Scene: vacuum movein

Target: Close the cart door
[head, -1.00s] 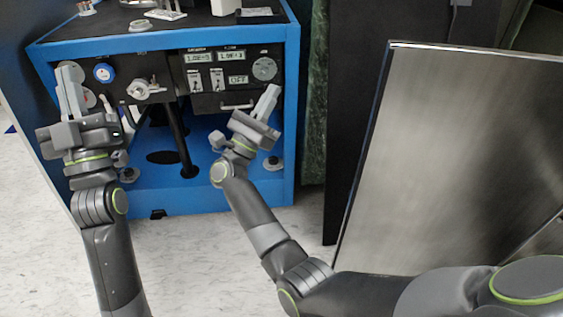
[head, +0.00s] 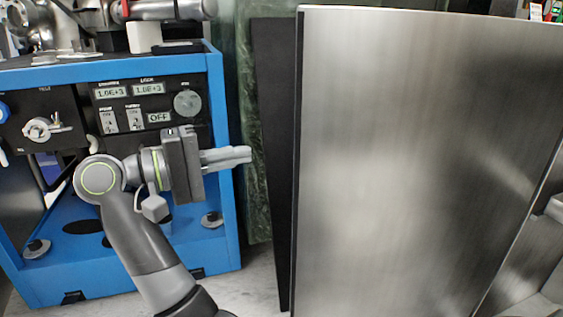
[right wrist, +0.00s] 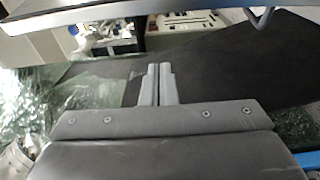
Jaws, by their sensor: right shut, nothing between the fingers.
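The cart door, a tall brushed-metal panel (head: 410,150), stands open at a slant on the right of the head view. Its dark left edge runs nearly upright. My right gripper (head: 248,154) is shut and empty, its fingers pointing right toward that edge. In the picture a gap lies between the fingertips and the panel. In the right wrist view the shut fingers (right wrist: 158,70) point ahead with nothing between them. A pale metal edge crosses the top of that view; I cannot tell if it is the door. My left gripper is out of the head view.
A blue-framed cart (head: 225,150) with gauges and an OFF display stands on the left, just behind my right arm. A dark panel (head: 272,120) and green wrapped sheeting (head: 240,70) stand between it and the metal panel. Pale floor (head: 262,290) shows below.

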